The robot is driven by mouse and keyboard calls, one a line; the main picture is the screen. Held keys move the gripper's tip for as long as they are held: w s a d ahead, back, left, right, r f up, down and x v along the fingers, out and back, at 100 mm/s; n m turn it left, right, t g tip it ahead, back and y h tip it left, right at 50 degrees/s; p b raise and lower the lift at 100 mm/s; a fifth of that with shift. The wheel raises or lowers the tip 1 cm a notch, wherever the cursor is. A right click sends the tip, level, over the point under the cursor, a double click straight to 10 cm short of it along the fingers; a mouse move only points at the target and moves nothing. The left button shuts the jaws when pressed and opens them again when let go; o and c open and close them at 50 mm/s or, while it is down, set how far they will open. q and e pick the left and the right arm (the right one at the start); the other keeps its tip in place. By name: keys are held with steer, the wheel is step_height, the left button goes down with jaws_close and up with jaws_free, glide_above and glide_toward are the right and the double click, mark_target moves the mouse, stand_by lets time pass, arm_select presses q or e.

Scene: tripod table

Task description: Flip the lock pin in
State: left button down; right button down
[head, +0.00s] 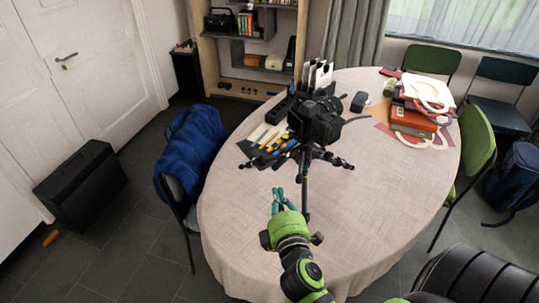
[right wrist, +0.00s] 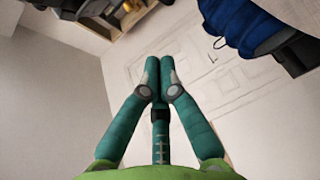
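A black camera (head: 316,121) sits on a small black tripod (head: 306,185) on the oval table (head: 370,195). One leg points toward me, and others spread to the left and right. I cannot make out the lock pin; it is too small or hidden. My right gripper (head: 279,193) is just left of the near leg, apparently apart from it. In the right wrist view its teal fingertips (right wrist: 159,68) are together with nothing visible between them. The tripod does not show in that view. My left gripper is not in view.
Pens and sticky notes (head: 267,140) lie left of the tripod. Red books and a bag (head: 415,110) are at the back right. The table's front and right are clear.

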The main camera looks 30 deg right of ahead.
step_height(320, 180, up, 2)
steer(key=shift+w+n+t, duration=0.15)
steer(key=shift+n+t, duration=0.25)
steer(key=s+d+p+x, duration=0.1)
steer(key=p+x, duration=0.3)
steer(key=x, duration=0.9)
steer(key=shift+d, duration=0.75)
steer(key=shift+s+f, duration=0.1)
